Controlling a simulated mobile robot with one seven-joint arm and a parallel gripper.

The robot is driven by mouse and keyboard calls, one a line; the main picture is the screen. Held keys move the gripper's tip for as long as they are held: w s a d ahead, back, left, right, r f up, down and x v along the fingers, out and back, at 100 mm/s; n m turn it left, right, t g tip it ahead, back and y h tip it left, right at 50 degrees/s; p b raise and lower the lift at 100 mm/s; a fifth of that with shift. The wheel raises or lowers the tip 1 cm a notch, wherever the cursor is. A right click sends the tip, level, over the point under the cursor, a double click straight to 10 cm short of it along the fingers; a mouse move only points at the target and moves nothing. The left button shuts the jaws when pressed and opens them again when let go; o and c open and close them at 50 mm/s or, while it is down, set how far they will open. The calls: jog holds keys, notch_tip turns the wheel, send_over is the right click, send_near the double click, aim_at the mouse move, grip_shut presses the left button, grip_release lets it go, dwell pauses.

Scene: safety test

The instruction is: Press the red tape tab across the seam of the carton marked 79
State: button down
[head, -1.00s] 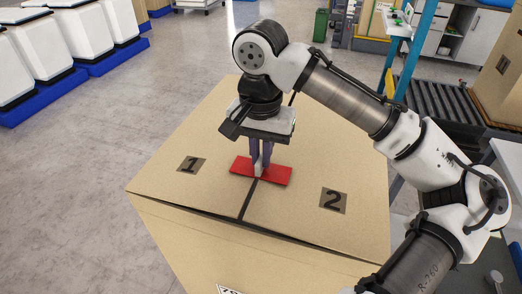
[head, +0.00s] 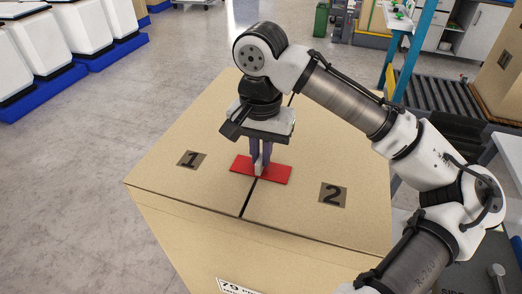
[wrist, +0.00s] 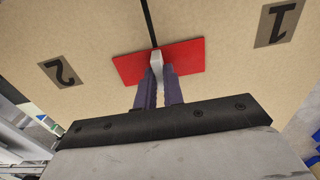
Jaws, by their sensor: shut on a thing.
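The carton marked 79 (head: 180,222) stands in front of me, its 79 label (head: 238,287) partly cut off on the front side. Its top has flaps marked 1 (head: 190,159) and 2 (head: 333,195) with a dark seam (head: 247,199) between them. The red tape tab (head: 276,174) lies across the seam and looks flat on both flaps. My gripper (head: 260,165) points down over the tab, shut on a pale upright grip (wrist: 156,60) at the tab's middle. The wrist view shows the tab (wrist: 187,55) reaching out on both sides of the seam.
White bins on blue bases (head: 109,58) stand at the upper left. A roller conveyor (head: 455,100) with another carton (head: 500,75) is at the right, near a blue post (head: 420,40). A green bin (head: 321,20) stands behind. The floor left of the carton is clear.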

jog(key=c, duration=1.1)
grip_release()
notch_tip(320, 180, up, 7)
jog(key=p, duration=0.7)
jog(key=shift+f, duration=0.1)
